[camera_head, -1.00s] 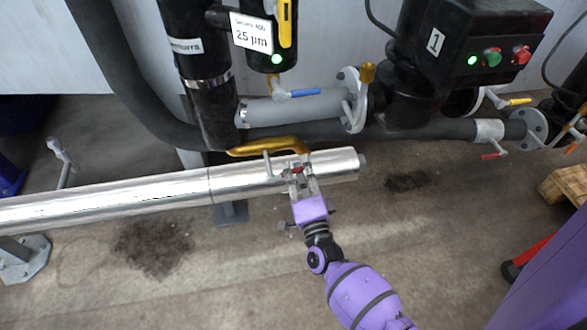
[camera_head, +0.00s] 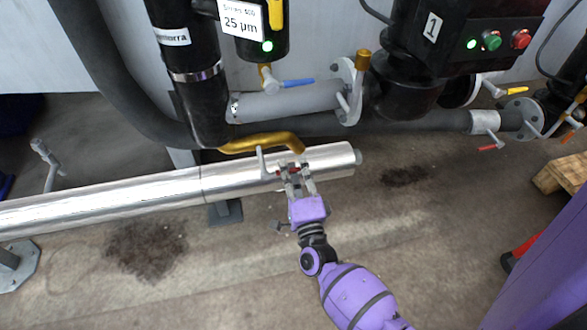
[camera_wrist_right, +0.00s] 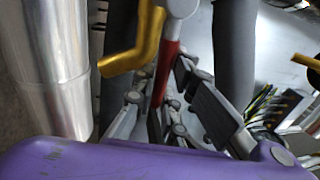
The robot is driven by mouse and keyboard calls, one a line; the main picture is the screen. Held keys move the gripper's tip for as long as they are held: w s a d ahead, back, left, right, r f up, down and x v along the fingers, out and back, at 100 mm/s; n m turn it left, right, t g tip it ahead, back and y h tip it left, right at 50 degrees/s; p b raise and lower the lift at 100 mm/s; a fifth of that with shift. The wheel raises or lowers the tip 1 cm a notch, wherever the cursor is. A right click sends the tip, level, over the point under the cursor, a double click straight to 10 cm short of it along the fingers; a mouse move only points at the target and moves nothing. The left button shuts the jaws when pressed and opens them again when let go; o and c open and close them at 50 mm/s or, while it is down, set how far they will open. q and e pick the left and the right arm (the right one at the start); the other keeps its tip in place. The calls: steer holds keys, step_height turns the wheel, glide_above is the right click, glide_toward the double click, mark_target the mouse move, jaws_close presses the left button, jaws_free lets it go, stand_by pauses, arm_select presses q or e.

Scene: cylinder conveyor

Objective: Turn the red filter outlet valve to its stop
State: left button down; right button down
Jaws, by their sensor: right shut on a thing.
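The red valve handle (camera_wrist_right: 167,65) runs down from a light round hub (camera_wrist_right: 181,6) in the right wrist view, between the fingers of my right gripper (camera_wrist_right: 160,100). In the head view, only a little red shows at the fingertips of my right gripper (camera_head: 294,167), over the silver pipe near its right end. My right gripper is shut on the red handle; the fingers hide much of it. My left gripper is not in view.
The silver pipe (camera_head: 120,202) crosses from the left. A yellow bent pipe (camera_head: 262,142) passes just behind the gripper. Beyond are a blue-handled valve (camera_head: 283,83), a grey pipe (camera_head: 290,103) and another red-handled valve (camera_head: 492,147). The floor in front is clear.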

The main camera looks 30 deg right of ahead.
steer(key=c, duration=1.7)
jaws_free()
steer(key=shift+f, duration=0.1)
steer(key=shift+c, duration=0.2)
steer(key=shift+s, duration=0.1)
steer(key=v, duration=0.7)
steer(key=shift+s, duration=0.2)
steer(key=shift+a+f, duration=0.1)
